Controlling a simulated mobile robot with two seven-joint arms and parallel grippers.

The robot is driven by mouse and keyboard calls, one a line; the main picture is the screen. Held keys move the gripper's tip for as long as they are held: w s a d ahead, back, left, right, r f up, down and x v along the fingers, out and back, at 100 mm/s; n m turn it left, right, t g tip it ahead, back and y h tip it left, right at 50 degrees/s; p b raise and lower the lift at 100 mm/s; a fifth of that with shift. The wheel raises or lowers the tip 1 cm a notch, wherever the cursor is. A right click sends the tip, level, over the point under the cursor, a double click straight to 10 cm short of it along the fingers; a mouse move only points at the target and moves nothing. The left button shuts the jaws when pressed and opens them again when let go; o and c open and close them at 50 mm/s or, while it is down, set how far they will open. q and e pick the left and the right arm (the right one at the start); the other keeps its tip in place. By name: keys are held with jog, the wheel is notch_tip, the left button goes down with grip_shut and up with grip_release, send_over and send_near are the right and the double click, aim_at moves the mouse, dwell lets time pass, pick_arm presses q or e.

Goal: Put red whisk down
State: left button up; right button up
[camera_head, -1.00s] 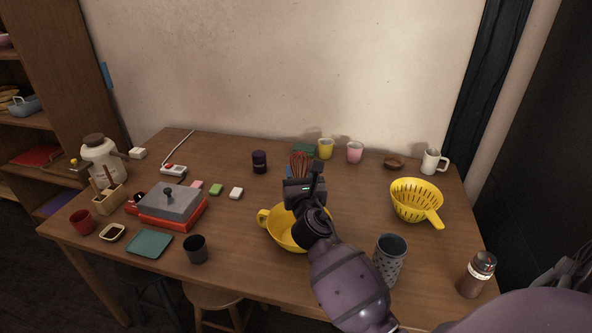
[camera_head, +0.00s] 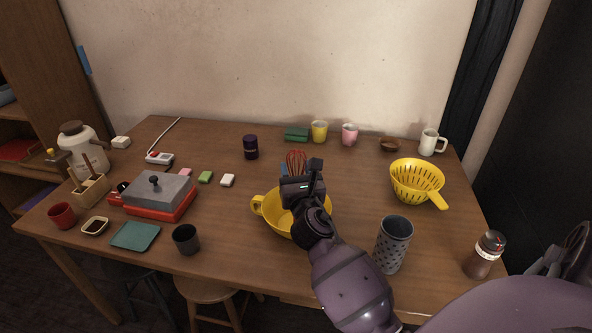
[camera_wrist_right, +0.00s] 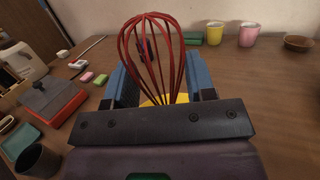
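The red whisk (camera_wrist_right: 152,50) stands wire end up, its wires between the two blue fingers in the right wrist view; its handle is hidden. In the head view the whisk (camera_head: 296,158) shows just above my right gripper (camera_head: 302,178). In the wrist view the fingers of this gripper (camera_wrist_right: 160,82) are apart, with a gap on each side of the whisk's narrow end. The yellow bowl (camera_head: 264,208) with a side handle is below and behind the gripper, partly covered by it. I cannot see where the handle rests. My left gripper is out of view.
A yellow colander (camera_head: 410,183), a dotted grey tumbler (camera_head: 393,246) and a brown-bodied shaker (camera_head: 482,258) stand to the right. A red-based press (camera_head: 158,197) and small blocks lie left. Cups line the back. The wooden table (camera_head: 355,180) is clear between bowl and colander.

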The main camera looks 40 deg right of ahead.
jog(key=o, duration=0.4)
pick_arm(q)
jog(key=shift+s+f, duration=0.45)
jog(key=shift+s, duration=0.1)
pick_arm(e)
jog(key=shift+s+a, duration=0.1)
jog(key=shift+s, duration=0.1)
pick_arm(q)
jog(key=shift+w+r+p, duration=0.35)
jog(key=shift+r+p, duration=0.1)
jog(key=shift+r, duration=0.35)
pick_arm(e)
jog(key=r+v, duration=0.1)
jog(key=v, duration=0.8)
jog(key=shift+s, duration=0.25)
jog(key=shift+a+r, duration=0.15)
